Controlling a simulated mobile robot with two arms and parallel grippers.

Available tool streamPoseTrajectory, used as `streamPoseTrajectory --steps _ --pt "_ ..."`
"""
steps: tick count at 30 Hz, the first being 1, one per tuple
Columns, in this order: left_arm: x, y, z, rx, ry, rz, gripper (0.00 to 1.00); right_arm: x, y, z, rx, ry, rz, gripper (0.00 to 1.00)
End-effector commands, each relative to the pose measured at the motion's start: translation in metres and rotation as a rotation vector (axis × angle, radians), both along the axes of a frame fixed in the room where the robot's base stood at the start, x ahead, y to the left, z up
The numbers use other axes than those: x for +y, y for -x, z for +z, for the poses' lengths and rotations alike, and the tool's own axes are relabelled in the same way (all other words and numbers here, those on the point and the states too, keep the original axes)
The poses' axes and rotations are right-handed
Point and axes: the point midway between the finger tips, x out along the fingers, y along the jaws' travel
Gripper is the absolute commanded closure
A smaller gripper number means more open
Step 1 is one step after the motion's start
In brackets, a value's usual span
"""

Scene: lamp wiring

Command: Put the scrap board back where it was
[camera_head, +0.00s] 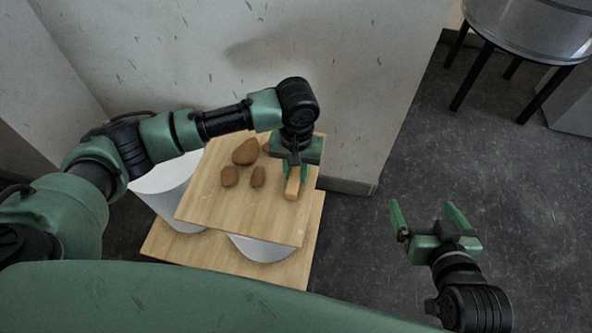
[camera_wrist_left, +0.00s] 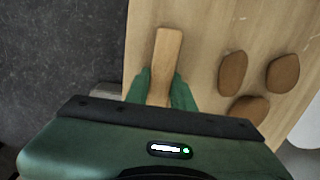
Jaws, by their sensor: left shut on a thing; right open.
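The scrap board (camera_head: 215,207) is a pale wooden panel with a raised wooden grip block (camera_head: 292,188) near its right edge. It lies over two white round containers, the left one (camera_head: 165,185) partly uncovered and the front one (camera_head: 262,250) mostly hidden. Whether the board touches their rims cannot be told. My left gripper (camera_head: 293,176) is shut on the grip block, which also shows between its fingers in the left wrist view (camera_wrist_left: 167,55). My right gripper (camera_head: 427,214) is open and empty, to the right over the dark floor.
Several brown oval pieces, one of them larger (camera_head: 246,151), are on the board. A lower wooden platform (camera_head: 175,246) is under the containers. A pale wall (camera_head: 340,90) stands close behind. A round metal vessel (camera_head: 530,30) on dark legs is at the back right.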

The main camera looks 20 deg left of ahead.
Motion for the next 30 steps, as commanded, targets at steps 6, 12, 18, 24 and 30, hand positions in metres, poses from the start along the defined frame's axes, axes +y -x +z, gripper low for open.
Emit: streamPoseTrajectory --steps 6,12,18,24,30 --pt "0.0 -0.001 0.001 -0.002 0.0 0.0 1.0 0.0 0.0 0.0 0.001 0.0 0.0 0.05" --pt "0.0 -0.001 -0.001 -0.001 0.0 0.0 1.0 -0.001 0.001 -0.001 0.009 0.002 -0.001 0.05" --pt "0.0 -0.001 -0.005 -0.001 0.001 0.0 1.0 -0.001 0.002 -0.003 0.019 0.005 -0.001 0.05" --pt "0.0 -0.001 -0.009 -0.001 0.001 0.001 1.0 -0.002 0.004 -0.005 0.03 0.006 -0.003 0.05" --pt "0.0 -0.001 -0.011 -0.002 0.0 0.0 0.51 -0.003 0.006 -0.007 0.044 0.01 -0.004 0.05"
